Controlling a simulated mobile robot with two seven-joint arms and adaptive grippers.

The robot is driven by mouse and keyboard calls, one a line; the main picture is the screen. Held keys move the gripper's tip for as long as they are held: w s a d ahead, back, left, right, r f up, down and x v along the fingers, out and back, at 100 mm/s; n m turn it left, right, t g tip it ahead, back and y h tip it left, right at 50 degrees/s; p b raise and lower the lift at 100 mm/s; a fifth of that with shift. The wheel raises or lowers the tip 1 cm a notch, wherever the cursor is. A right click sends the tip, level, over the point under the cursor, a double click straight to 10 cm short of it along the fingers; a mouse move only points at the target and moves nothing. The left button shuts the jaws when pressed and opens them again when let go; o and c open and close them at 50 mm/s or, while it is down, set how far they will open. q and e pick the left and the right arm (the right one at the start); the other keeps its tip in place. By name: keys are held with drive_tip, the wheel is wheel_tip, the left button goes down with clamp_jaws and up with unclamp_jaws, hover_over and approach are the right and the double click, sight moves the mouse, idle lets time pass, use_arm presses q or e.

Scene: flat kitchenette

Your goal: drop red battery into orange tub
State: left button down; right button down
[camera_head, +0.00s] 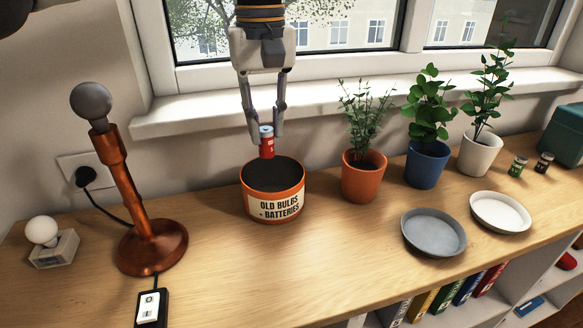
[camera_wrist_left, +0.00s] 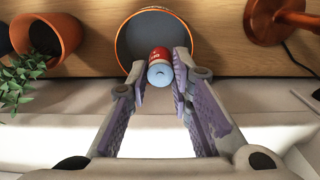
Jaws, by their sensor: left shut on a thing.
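The red battery (camera_head: 267,147) has a pale blue end and is held upright between the fingertips of my left gripper (camera_head: 266,136). In the left wrist view the battery (camera_wrist_left: 160,62) sits between the two fingers, pale end toward the camera, with the tub behind it. The orange tub (camera_head: 274,208) stands on the wooden counter with a label reading "OLD BULBS + BATTERIES" and a dark inside. The tub's rim also shows in the left wrist view (camera_wrist_left: 120,38). The battery is over the back part of the tub's opening. My right gripper is not in view.
A copper lamp (camera_head: 118,170) with a grey bulb stands left of the tub. A spare bulb (camera_head: 42,231) sits at far left. Potted plants (camera_head: 362,178) stand right of the tub, with a grey saucer (camera_head: 433,232) and a white saucer (camera_head: 500,212). The counter before the tub is clear.

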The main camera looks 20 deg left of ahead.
sight(266, 157)
use_arm(q)
drive_tip(key=f, duration=0.4)
drive_tip(key=shift+s+f, duration=0.3)
drive_tip(key=shift+s, duration=0.1)
drive_tip(key=shift+f, duration=0.6)
drive_tip(key=c, duration=1.3)
unclamp_jaws()
drive_tip(key=shift+c, duration=0.2)
drive_tip(key=shift+w+r, duration=0.1)
drive_tip(key=shift+r, duration=0.05)
wheel_tip(266, 157, up, 12)
drive_tip(key=shift+f, duration=0.1)
